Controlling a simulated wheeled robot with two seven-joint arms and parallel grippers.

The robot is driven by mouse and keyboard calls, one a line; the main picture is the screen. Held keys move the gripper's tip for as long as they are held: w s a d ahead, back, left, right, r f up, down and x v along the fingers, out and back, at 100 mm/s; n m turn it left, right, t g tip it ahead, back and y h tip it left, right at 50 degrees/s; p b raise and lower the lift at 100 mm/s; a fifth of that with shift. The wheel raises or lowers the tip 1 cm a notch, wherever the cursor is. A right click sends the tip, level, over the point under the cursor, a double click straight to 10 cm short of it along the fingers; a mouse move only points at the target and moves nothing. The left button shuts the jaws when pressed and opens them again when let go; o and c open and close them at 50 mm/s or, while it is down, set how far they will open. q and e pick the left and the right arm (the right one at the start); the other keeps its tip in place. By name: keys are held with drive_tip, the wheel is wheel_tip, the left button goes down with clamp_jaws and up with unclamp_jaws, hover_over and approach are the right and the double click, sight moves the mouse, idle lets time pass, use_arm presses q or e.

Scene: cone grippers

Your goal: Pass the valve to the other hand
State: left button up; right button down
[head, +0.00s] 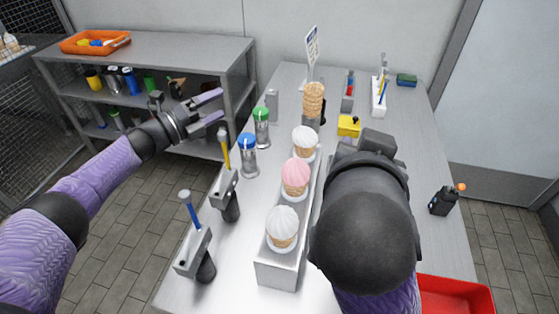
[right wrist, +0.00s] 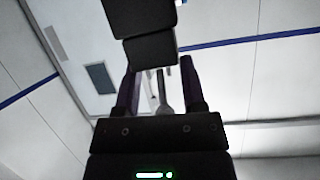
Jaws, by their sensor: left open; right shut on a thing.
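My left gripper (head: 211,107) is open and empty, its purple fingers pointing right over the gap between the shelf and the table. My right gripper is hidden behind my dark right arm in the head view. The right wrist view shows its fingers (right wrist: 159,75) closed in around a narrow grey thing (right wrist: 163,97), which I take for the valve. Its full shape is hard to make out against the pale background. The two grippers are well apart. In the head view the valve cannot be told apart.
A metal rack (head: 287,252) of ice cream cones stands mid-table, with jars (head: 249,160) and scoop-like tools (head: 195,250) to its left. A yellow box (head: 348,126), a sign (head: 312,45) and a black device (head: 443,201) stand around. A red bin (head: 455,295) is front right.

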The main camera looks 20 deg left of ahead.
use_arm(q)
drive_tip(key=s+d+r+m+g+h, duration=0.2)
drive_tip(key=s+d+m+g+h, duration=0.2)
drive_tip(key=s+d+m+g, duration=0.55)
drive_tip(key=s+d+r+m+g+h, duration=0.2)
drive_tip(key=s+d+m+g+h, duration=0.3)
drive_tip(key=d+m, duration=0.85)
drive_tip(key=d, duration=0.4)
drive_tip(key=d+m+y, duration=0.1)
drive_tip(key=d+m, duration=0.1)
drive_tip(key=d, duration=0.2)
drive_tip(key=shift+d+g, duration=0.25)
drive_tip(key=shift+d, duration=0.1)
